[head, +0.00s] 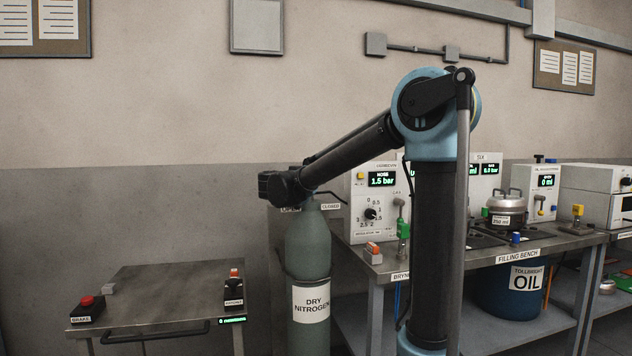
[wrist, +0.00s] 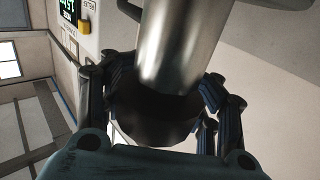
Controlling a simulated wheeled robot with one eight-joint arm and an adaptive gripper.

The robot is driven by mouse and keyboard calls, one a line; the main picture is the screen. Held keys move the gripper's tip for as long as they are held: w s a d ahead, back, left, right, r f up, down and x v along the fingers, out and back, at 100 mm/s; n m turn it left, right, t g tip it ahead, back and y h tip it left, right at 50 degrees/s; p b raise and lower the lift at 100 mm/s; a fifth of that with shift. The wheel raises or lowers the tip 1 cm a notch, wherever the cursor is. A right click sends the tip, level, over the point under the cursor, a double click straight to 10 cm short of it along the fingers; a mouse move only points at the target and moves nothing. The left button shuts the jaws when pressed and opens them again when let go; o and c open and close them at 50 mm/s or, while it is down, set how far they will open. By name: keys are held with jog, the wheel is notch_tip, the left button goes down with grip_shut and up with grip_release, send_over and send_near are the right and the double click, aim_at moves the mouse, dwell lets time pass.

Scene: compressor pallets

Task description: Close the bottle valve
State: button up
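The dark green bottle (head: 308,245), labelled "DRY NITROGEN", stands upright left of the filling bench. Its top and valve are hidden behind the end of my arm in the head view. In the wrist view, the fingers of my gripper (wrist: 165,92) stand spread on either side of a dark round part (wrist: 150,118), which looks like the valve's handwheel. A shiny metal cylinder (wrist: 182,45) lies in front of it and covers part of it. The fingers are close to the round part's edges, but I cannot tell whether they press on it.
The filling bench (head: 517,258) holds a regulator box (head: 362,235) reading 1.5 bar, a silver pot (head: 507,205) and other instruments. A blue oil drum (head: 505,290) stands beneath. At left is a metal cart (head: 160,290) with a red brake button (head: 87,301). Its top is mostly clear.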

jog(key=shift+d, duration=0.1)
jog(key=shift+s+a, duration=0.25)
jog(key=shift+s, duration=0.25)
jog(key=v, duration=1)
jog(key=shift+s+a, duration=0.25)
jog(key=shift+s, duration=0.05)
